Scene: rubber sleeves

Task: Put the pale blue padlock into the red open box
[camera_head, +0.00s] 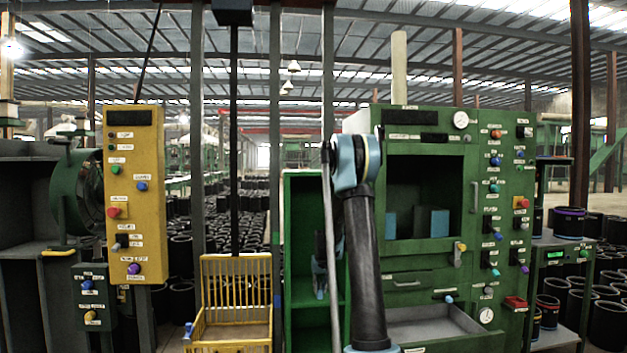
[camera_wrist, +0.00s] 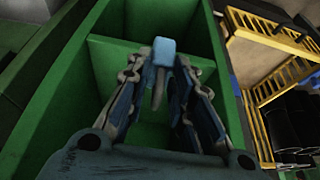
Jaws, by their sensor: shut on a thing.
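The pale blue padlock (camera_wrist: 164,51) is between the fingertips of my gripper (camera_wrist: 160,65) in the wrist view, with its grey shackle pointing back toward the palm. My gripper is shut on it. In the head view my gripper (camera_head: 319,277) is partly hidden behind my arm, in front of the green shelf unit (camera_head: 301,210), and I cannot make out the padlock there.
The wrist view shows the green compartment walls (camera_wrist: 75,85) around my gripper. A yellow wire basket (camera_head: 236,275) stands left of the shelf unit, and a yellow control panel (camera_head: 135,195) further left. The green cabinet (camera_head: 405,262) has an open recess with blue blocks and a grey tray below.

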